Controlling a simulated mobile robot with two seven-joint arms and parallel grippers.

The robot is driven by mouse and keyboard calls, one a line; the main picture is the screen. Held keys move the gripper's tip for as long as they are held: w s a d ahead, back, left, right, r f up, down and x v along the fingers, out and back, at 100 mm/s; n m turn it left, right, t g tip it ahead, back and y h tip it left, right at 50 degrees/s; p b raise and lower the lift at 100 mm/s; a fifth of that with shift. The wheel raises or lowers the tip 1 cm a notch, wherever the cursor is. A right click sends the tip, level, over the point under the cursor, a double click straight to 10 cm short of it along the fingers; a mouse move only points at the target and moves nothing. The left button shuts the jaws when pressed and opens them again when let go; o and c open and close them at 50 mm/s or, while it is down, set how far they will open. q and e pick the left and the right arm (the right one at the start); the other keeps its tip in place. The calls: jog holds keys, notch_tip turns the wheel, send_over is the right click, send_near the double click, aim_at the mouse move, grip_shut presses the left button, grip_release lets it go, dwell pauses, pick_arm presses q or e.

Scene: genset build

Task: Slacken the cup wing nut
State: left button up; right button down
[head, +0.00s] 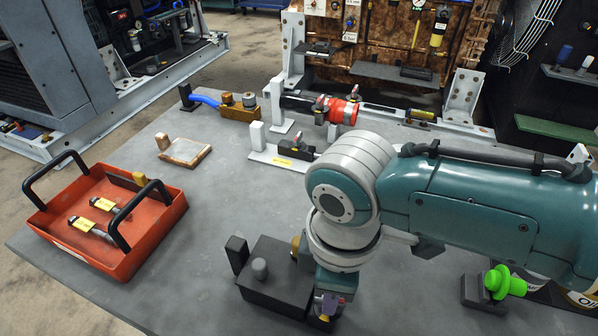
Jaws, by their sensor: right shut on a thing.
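My right arm comes in from the right, and its wrist bends down to the right gripper (328,306) at the bottom centre. The gripper is shut at the right front side of a dark block fixture (272,285) with a short grey round post (260,268) on top. The cup wing nut is hidden, or nearly so, by the gripper and wrist; I cannot see its angle or how tight it is. A brass-coloured piece (295,244) shows at the block's back edge, beside the wrist. My left gripper is not in view.
An orange tray (170,225) with black handles and yellow-labelled parts stands at the left. A small wooden-framed pad (185,152), a brass block (240,110) with blue hose and a red cylinder (342,111) are farther back. A bright green knob (505,282) is at right. The grey table's middle left is clear.

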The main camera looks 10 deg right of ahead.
dwell(0.4)
jog(key=c, duration=0.9)
grip_release()
jog(key=shift+r, duration=0.1)
jog(key=shift+r+p, duration=0.3)
jog(key=shift+r, duration=0.05)
notch_tip(320, 180, up, 9)
jog(key=p, duration=0.2)
jog(key=shift+p, duration=0.4)
